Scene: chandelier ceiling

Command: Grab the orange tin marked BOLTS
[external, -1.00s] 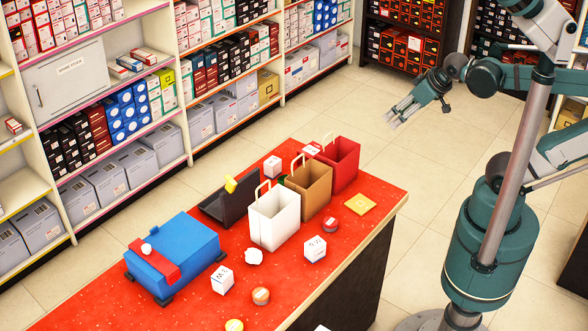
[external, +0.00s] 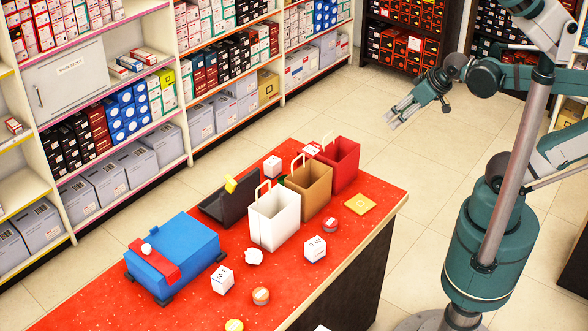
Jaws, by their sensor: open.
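Small round tins stand on the red-topped counter (external: 100,318). An orange-brown tin with a pale top (external: 261,296) is near the front edge, right of a white lettered box. A dark red tin with a pale top (external: 330,224) is farther right, in front of the brown bag. My gripper (external: 390,121) is open and empty, in the air beyond the counter's far right end, well away from the tins.
White (external: 274,219), brown (external: 309,192) and red (external: 342,163) bags stand in a row. A blue box (external: 172,255) is at the left. White boxes (external: 222,280) (external: 315,248) and a yellow square (external: 360,204) lie around the tins.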

